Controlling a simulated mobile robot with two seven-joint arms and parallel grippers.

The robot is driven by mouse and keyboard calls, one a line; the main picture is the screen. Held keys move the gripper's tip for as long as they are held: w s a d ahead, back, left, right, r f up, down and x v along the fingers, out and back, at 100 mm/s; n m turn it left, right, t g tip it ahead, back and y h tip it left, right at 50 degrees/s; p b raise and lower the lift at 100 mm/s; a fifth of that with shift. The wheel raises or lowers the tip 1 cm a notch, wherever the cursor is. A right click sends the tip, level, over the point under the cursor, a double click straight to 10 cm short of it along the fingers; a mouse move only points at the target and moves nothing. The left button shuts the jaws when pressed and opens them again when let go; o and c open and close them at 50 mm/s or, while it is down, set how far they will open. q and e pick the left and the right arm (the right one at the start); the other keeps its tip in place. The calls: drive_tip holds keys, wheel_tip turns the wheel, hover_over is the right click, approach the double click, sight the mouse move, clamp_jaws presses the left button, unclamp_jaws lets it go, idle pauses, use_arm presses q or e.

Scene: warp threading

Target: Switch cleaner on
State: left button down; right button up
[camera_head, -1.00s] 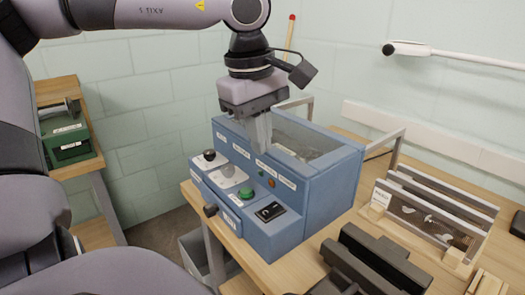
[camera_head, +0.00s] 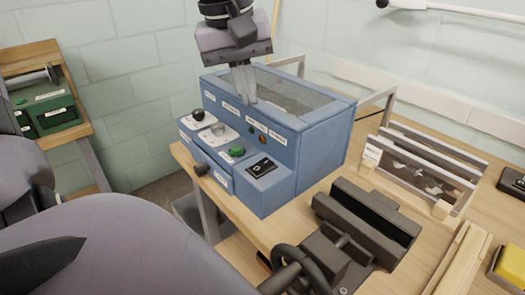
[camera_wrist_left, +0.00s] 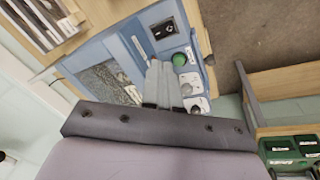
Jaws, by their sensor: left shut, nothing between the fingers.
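The cleaner is a blue box machine (camera_head: 323,140) with a clear-topped chamber, standing on the wooden table. Its low front panel carries a black rocker switch (camera_head: 261,167), a green button (camera_head: 236,151), a grey knob (camera_head: 218,129) and a black knob (camera_head: 198,115). My left gripper (camera_head: 245,98) is shut and empty, pointing down over the upper part of the machine, behind the panel. In the left wrist view its fingertips (camera_wrist_left: 160,66) appear beside the green button (camera_wrist_left: 179,59), with the black switch (camera_wrist_left: 164,28) beyond them. Whether they touch the machine cannot be told. My right gripper is not seen.
A black clamp-like device (camera_head: 365,215) stands right of the machine. A framed rack (camera_head: 425,170) is behind it, and a yellow block (camera_head: 512,265) is at the far right. A green machine (camera_head: 50,112) sits on a side table at left.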

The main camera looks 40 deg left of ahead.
sight(267, 161)
use_arm(q)
drive_tip(key=shift+s+f+m+t+b, duration=0.1)
drive_tip(key=shift+m+t+b, duration=0.2)
drive_tip(key=shift+m, duration=1.55)
drive_tip(key=shift+s+r+m+t+b, duration=0.15)
drive_tip(key=shift+m+b, duration=0.2)
drive_tip(key=shift+m, duration=1.45)
drive_tip(key=shift+s+f+m+t+b, duration=0.15)
drive_tip(key=shift+m+t+b, duration=0.15)
drive_tip(key=shift+m, duration=1.55)
drive_tip(key=shift+w+f, duration=0.1)
drive_tip(key=x, duration=0.4)
drive_tip(key=b+x, duration=0.1)
drive_tip(key=x, duration=0.3)
drive_tip(key=b+x, duration=0.1)
drive_tip(key=x, duration=0.3)
drive_tip(key=shift+s+f, duration=0.25)
drive_tip(key=shift+f, duration=0.2)
drive_tip(key=shift+w+f, duration=0.1)
drive_tip(key=shift+f, duration=0.45)
drive_tip(key=shift+f, duration=0.1)
